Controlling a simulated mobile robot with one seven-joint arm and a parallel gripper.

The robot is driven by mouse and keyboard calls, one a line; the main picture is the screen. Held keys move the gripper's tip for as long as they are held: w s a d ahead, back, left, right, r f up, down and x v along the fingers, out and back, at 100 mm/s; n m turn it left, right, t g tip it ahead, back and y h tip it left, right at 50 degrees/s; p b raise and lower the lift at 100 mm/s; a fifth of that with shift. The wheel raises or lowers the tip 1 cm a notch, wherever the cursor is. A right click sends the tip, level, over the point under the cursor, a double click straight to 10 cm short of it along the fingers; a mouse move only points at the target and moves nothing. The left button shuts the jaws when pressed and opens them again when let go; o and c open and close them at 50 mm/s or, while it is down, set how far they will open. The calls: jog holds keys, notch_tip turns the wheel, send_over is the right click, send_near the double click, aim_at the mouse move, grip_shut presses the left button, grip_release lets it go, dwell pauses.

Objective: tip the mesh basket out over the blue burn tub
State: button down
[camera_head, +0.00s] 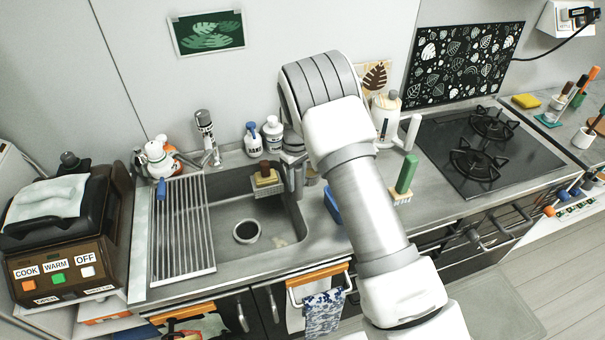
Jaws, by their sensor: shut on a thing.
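My gripper (293,174) is at the back right of the sink, partly behind my own arm. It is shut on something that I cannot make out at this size. Just left of it, over the back of the sink, is a small tan item with a dark brown top (266,177). I cannot tell whether the jaws touch it. A blue thing (332,205) shows on the counter right of the sink, mostly hidden by my arm; it may be the blue burn tub. I cannot pick out the mesh basket with certainty.
The sink (272,228) has a drying rack (184,225) on its left and a faucet (206,135) behind. Bottles (272,132) stand at the back. A green-handled brush (405,176) and a black hob (475,150) are to the right. A brown appliance (60,250) is far left.

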jog(key=shift+w+d+r+p, duration=0.1)
jog(key=shift+d+r+p, duration=0.25)
jog(key=shift+r, duration=0.1)
jog(key=shift+d+m, duration=0.25)
jog(key=shift+m, duration=0.05)
jog(key=shift+s+d+r+y, duration=0.25)
jog(key=shift+d+r+y, duration=0.15)
jog(key=shift+r, duration=0.05)
jog(key=shift+s+d+r+t+y+b, duration=0.2)
jog(key=shift+d+r+t+y+b, duration=0.2)
jog(key=shift+b, duration=0.15)
jog(key=shift+s+d+f+b, duration=0.1)
jog(key=shift+d+f+b, duration=0.1)
jog(key=shift+b, duration=0.45)
